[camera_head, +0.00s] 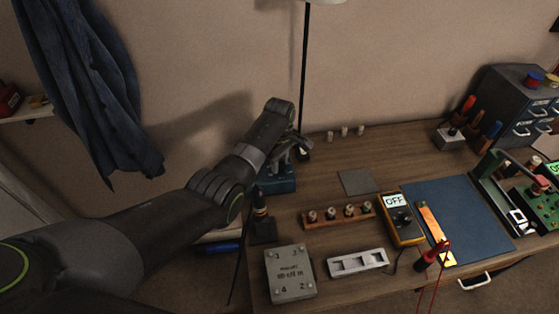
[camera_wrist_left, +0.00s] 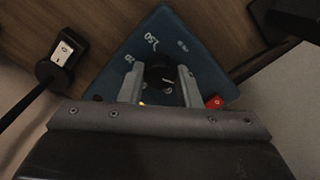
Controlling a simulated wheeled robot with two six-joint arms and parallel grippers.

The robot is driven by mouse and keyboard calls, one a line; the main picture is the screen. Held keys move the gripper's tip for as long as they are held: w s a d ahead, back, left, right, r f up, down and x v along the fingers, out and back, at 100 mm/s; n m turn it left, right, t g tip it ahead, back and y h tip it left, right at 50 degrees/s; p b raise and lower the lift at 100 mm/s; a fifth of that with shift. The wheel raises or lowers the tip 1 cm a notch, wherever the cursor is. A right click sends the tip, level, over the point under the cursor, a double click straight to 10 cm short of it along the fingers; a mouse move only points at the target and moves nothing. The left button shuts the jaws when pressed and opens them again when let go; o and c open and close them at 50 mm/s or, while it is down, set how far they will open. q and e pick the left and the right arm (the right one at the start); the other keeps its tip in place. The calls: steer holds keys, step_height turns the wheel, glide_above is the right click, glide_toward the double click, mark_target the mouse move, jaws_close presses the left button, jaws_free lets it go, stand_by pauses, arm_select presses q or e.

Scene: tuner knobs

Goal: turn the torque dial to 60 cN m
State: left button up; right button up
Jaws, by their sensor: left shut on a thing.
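The torque dial is a black round knob (camera_wrist_left: 160,72) on a blue wedge-shaped unit (camera_wrist_left: 195,40) with white numbers on its face; I cannot read them all. In the head view the blue unit (camera_head: 277,184) stands at the back left of the bench, and my arm hides much of it. My left gripper (camera_wrist_left: 159,84) is shut on the knob, one finger on each side; it also shows in the head view (camera_head: 293,150). The knob's exact setting is not clear. My right gripper is not in view.
A red button (camera_wrist_left: 214,102) sits beside the right finger.

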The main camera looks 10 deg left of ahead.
arm_select(q)
steer(key=shift+r+m+p, duration=0.15)
steer(key=shift+m+p, duration=0.45)
steer(key=shift+m, duration=0.6)
steer(key=m+p, duration=0.1)
steer(key=m, duration=0.1)
steer(key=shift+m, duration=0.4)
steer(key=m+p, duration=0.1)
steer(key=m, duration=0.4)
steer(key=shift+m, duration=0.3)
steer(key=o, duration=1)
